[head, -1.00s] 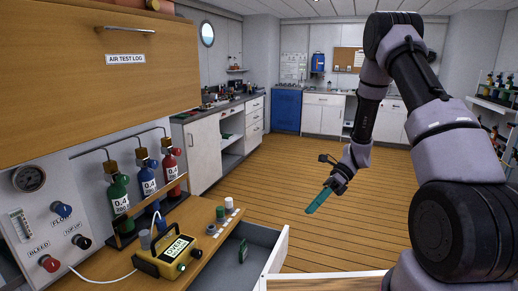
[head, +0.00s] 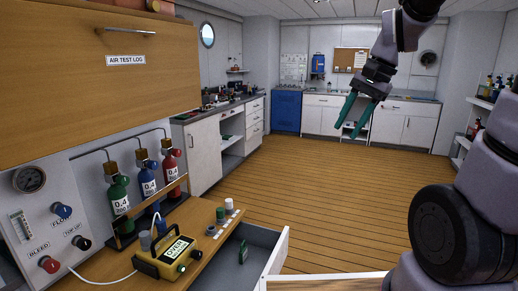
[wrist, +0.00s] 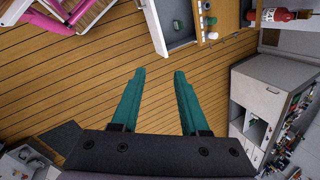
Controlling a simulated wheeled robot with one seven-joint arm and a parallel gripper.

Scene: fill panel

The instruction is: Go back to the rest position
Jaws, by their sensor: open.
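My gripper (head: 358,115) is in the upper right of the head view, raised over the floor with its two teal fingers pointing down. In the wrist view my gripper (wrist: 158,85) shows its fingers apart with only wooden floor between them. It is open, empty and touches nothing. Part of my arm runs out of the head view at the top right.
An open grey drawer (head: 267,246) juts out at the lower middle, with a small green item (head: 243,252) inside. A yellow analyser (head: 170,257) sits on the wooden counter. Three gas bottles stand in a rack behind it. The wooden floor (head: 330,190) is clear.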

